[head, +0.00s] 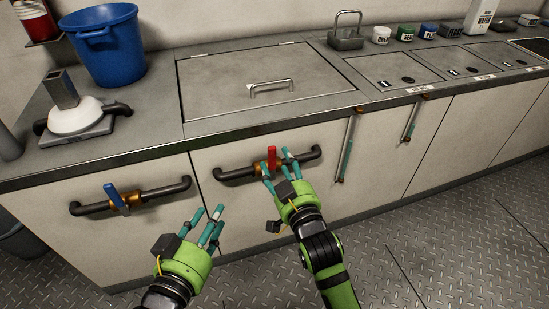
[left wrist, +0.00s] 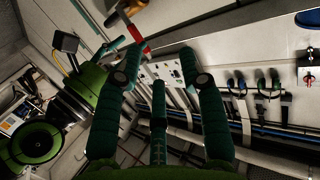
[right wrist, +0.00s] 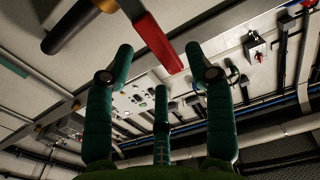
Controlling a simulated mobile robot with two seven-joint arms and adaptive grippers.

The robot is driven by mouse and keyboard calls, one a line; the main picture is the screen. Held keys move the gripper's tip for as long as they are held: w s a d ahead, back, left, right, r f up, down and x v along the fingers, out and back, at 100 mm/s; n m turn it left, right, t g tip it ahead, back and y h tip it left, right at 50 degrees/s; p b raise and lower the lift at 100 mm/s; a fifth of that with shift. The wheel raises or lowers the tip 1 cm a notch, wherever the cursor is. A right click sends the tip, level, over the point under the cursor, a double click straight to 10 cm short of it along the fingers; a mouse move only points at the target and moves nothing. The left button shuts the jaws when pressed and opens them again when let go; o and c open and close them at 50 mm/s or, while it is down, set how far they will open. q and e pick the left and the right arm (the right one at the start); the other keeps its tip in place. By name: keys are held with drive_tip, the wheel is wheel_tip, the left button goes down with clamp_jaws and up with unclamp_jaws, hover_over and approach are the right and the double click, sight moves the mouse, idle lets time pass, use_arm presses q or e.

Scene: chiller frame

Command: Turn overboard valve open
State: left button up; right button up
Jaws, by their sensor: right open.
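A valve with a red handle (head: 271,157) sits on a dark horizontal pipe on the cabinet front, its handle roughly upright. A second valve with a blue handle (head: 113,195) sits on a similar pipe further left. No label I can read says which is the overboard valve. My right gripper (head: 280,163) is open at the red-handled valve. In the right wrist view the red handle (right wrist: 158,42) shows beyond and between the spread fingertips, not clamped; contact cannot be told. My left gripper (head: 207,220) is open and empty, below and between the two valves.
A blue bucket (head: 104,55) and a white-domed device (head: 74,116) stand on the counter at left. A closed hatch (head: 220,80) lies behind the red-handled valve. Two vertical bars (head: 347,150) (head: 411,120) are on the cabinet front at right. The floor in front is clear.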

sight(275, 157)
drive_tip(key=b+x, duration=0.1)
drive_tip(key=x, duration=0.3)
use_arm(q)
wheel_tip(275, 157, up, 8)
drive_tip(key=d+t+h, duration=0.2)
drive_tip(key=t, duration=0.1)
drive_tip(key=shift+s+f+m+t+h, duration=0.2)
drive_tip(key=shift+s+m+t+h, duration=0.1)
drive_tip(key=shift+m+t, duration=0.1)
use_arm(e)
clamp_jaws()
